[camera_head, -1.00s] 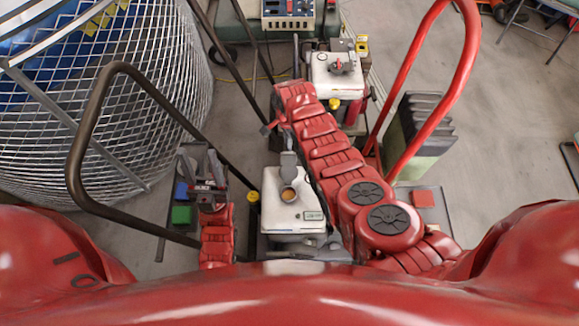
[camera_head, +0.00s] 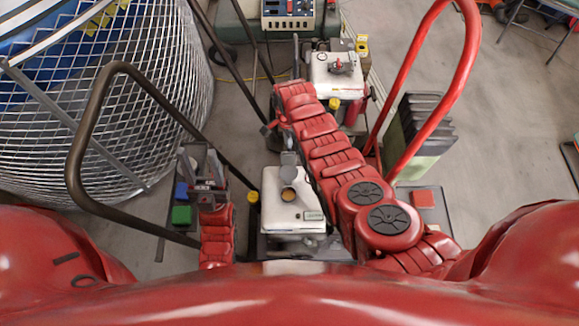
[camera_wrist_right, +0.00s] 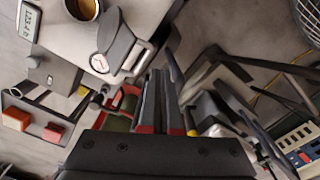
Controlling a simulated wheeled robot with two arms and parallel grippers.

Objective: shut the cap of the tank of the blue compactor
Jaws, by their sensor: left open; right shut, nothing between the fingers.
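The near machine's white tank (camera_head: 292,214) stands at the lower middle of the head view. Its round filler neck (camera_head: 288,194) is uncovered; the right wrist view shows its brownish inside (camera_wrist_right: 83,8). A grey cap piece with a round white mark (camera_wrist_right: 115,42) stands up beside the neck in the right wrist view. My right gripper (camera_wrist_right: 165,85) is shut and empty, beside and apart from that cap piece. My right arm hides much of the machine's right side in the head view, and its body colour is unclear. My left gripper (camera_head: 202,160) is open and empty, left of the tank.
A second white tank with a red cap (camera_head: 338,74) stands behind. A dark handle (camera_head: 80,150) arches at left and a red handle (camera_head: 465,60) at right. A wire mesh cage (camera_head: 110,110) fills the upper left. Blue (camera_head: 181,192) and green (camera_head: 181,215) blocks lie near my left gripper.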

